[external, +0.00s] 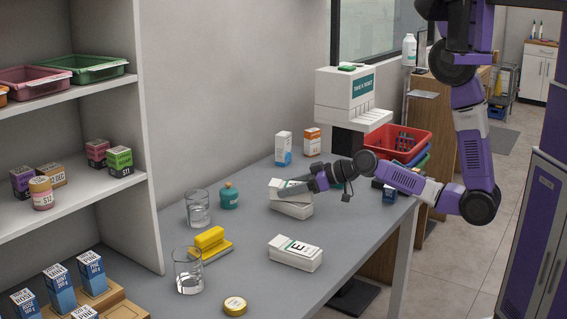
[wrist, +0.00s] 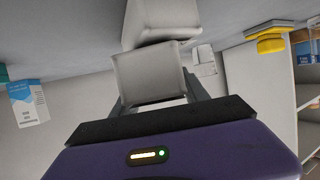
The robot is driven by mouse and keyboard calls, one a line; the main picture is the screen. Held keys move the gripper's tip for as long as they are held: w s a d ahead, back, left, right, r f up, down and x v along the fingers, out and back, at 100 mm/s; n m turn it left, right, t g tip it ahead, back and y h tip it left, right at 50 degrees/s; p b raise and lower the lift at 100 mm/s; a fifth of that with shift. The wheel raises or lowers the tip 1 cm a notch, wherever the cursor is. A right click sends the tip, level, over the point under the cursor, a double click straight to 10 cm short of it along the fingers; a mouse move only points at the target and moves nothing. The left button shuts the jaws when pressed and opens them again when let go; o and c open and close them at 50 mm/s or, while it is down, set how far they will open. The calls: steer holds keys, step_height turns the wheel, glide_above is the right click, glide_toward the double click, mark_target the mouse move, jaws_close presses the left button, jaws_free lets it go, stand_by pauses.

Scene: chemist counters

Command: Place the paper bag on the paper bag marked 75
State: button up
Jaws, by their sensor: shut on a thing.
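My gripper (external: 296,186) is shut on a white paper bag (external: 277,189), which also shows between the fingers in the wrist view (wrist: 146,78). A second white bag (external: 293,210) lies on the counter directly beneath the held one; a white block beyond the held bag in the wrist view (wrist: 160,18) appears to be this bag. The two overlap in both views, and I cannot tell if they touch. No number is readable on either.
A teal bottle (external: 229,196) and a glass beaker (external: 198,208) stand left of the stacked-looking bags. A yellow stapler-like object (external: 209,244), another beaker (external: 188,271) and a yellow tin (external: 235,307) are nearer. Upright boxes (external: 283,149) and a ticket dispenser (external: 352,96) stand behind.

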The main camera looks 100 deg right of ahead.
steer(key=shift+f, duration=0.15)
steer(key=shift+f, duration=0.15)
steer(key=o, duration=1.5)
